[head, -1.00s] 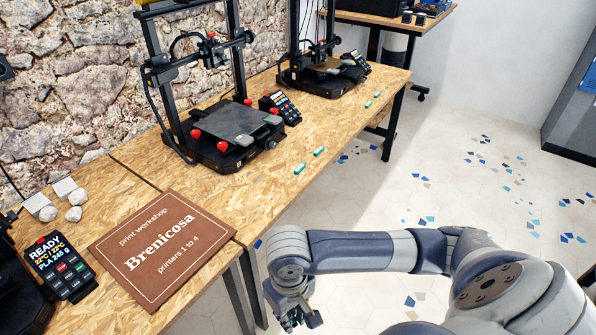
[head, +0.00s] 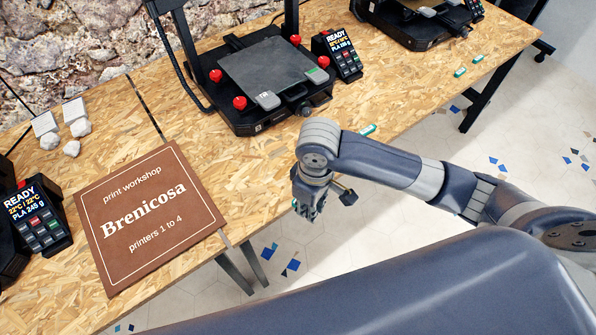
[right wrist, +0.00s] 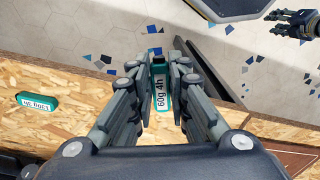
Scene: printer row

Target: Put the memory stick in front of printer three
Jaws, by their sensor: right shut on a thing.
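My right gripper (head: 312,207) is at the front edge of the wooden table (head: 235,160). In the right wrist view its fingers (right wrist: 160,75) are shut on a teal memory stick (right wrist: 160,88) labelled "60g 4h". The held stick is mostly hidden in the head view. A second teal stick (head: 368,129) lies on the table in front of the middle printer (head: 265,80); it also shows in the right wrist view (right wrist: 38,102). Which printer is number three cannot be read. My left gripper (right wrist: 292,22) shows small at the top right of the right wrist view; its opening is unclear.
Two more teal sticks (head: 460,72) lie before the far printer (head: 415,20). A brown sign (head: 150,215) reading "Brenicosa, printers 1 to 4" covers the table's near part. Another printer's display unit (head: 38,220) stands at the left. Bare table lies between sign and middle printer.

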